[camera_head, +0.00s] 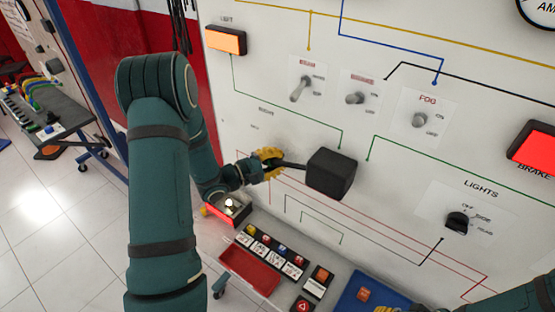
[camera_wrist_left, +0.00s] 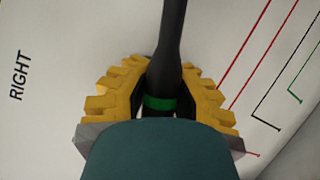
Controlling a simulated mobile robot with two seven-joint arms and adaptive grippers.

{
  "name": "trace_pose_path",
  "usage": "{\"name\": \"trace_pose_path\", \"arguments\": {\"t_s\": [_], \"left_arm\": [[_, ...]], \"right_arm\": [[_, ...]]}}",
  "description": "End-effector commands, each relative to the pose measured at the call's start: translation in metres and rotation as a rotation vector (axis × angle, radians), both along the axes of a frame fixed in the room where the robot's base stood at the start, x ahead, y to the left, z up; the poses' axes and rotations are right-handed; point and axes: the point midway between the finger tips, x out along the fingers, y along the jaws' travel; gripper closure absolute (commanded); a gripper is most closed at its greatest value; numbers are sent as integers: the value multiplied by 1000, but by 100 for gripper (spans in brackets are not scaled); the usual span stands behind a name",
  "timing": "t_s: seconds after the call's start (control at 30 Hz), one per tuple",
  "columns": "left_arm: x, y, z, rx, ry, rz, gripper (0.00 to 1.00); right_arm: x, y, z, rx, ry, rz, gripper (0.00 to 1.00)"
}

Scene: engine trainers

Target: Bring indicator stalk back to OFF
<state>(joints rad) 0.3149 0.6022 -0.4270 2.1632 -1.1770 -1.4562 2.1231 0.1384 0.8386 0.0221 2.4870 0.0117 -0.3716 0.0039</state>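The indicator stalk (camera_head: 293,165) is a dark rod that juts left from a black box (camera_head: 331,174) on the white panel. In the left wrist view the stalk (camera_wrist_left: 172,40) runs up between the fingers, with a green band near its end. My left gripper (camera_head: 268,163) has yellow fingers on both sides of the stalk's outer end, and their dark inner pads appear to press on it. It also shows in the left wrist view (camera_wrist_left: 160,98). My right arm enters at the lower right; only a bit of yellow, likely its gripper (camera_head: 418,308), shows at the bottom edge.
Toggle switches (camera_head: 301,88) and a LIGHTS knob (camera_head: 457,223) sit on the panel. An orange lamp (camera_head: 226,40) and a red brake lamp (camera_head: 533,147) show. Below are a red tray (camera_head: 250,271), labelled buttons and a blue tray (camera_head: 352,298). A cart (camera_head: 65,122) stands left.

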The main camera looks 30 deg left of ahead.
Motion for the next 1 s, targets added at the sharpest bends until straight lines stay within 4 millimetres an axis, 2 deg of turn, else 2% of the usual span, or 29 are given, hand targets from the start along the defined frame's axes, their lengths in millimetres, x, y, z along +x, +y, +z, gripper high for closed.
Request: {"name": "trace_pose_path", "arguments": {"t_s": [0.23,0.6,1.0], "left_arm": [[-2,3,3,21,4,4,100],[-2,11,41,290,-16,5,100],[-3,12,42,348,-18,5,100]], "right_arm": [[0,0,5,0,0,0,53],[-1,-2,49,8,-1,1,53],[-1,-3,52,9,-1,1,53]]}}
